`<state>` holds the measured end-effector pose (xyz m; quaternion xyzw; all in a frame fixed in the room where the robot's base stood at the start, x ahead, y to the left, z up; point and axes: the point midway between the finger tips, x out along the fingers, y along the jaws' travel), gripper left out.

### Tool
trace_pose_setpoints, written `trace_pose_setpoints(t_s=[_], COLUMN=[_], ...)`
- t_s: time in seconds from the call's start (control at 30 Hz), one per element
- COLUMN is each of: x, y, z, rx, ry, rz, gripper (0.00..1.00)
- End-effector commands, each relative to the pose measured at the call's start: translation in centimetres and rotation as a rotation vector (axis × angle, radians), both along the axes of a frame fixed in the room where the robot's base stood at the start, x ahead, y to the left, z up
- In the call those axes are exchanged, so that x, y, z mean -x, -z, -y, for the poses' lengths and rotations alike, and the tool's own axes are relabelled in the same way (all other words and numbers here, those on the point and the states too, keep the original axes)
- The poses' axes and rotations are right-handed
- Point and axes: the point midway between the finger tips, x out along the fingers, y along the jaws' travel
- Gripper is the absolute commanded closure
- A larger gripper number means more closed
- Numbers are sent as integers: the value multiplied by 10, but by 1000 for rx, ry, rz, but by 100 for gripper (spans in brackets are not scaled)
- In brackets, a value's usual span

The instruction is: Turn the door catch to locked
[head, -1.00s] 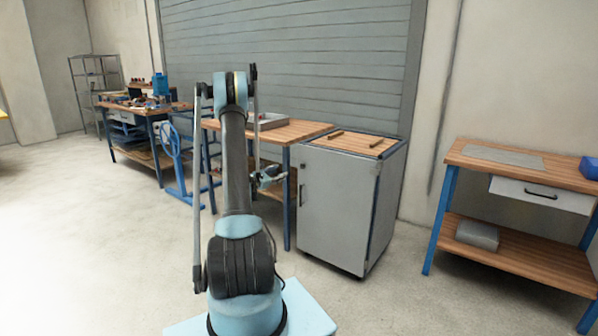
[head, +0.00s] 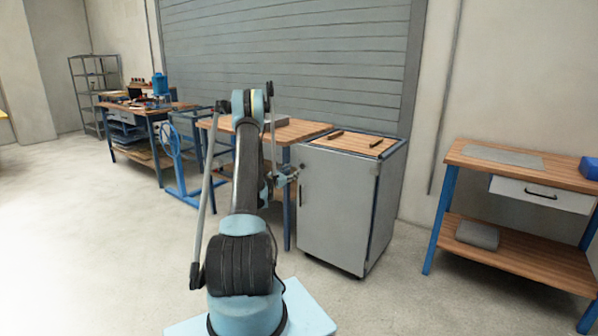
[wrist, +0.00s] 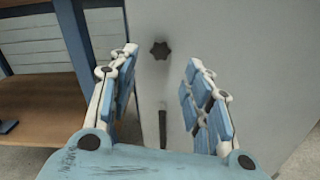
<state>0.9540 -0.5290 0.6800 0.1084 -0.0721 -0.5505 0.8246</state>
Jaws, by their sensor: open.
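The grey cabinet (head: 335,215) stands ahead, its door facing me. In the wrist view a small dark star-shaped knob (wrist: 159,50), which looks like the door catch, sits on the pale door (wrist: 185,22). A dark upright bar handle (wrist: 163,125) is below it. My gripper (wrist: 160,62) is open and empty; its two fingers are spread to either side of the knob in the picture. I cannot tell the remaining gap to the door. In the head view my gripper (head: 292,172) is at the door's upper left edge and partly hides the catch.
A wooden bench (head: 220,128) stands left of the cabinet, close to my gripper. Two small bars (head: 376,143) lie on the cabinet top. Another bench (head: 520,165) with a drawer is at the right. The floor in front of the cabinet is clear.

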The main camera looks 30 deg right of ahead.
Motion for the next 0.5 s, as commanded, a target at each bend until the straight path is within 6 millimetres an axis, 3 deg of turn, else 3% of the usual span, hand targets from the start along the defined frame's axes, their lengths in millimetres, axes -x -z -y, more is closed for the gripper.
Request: trace_pose_setpoints(t_s=[0.3, 0.5], x=[-19, -26], y=[0, 0], z=[49, 64], rx=[0, 0], ry=[2, 1], rz=[0, 0], gripper=[55, 55])
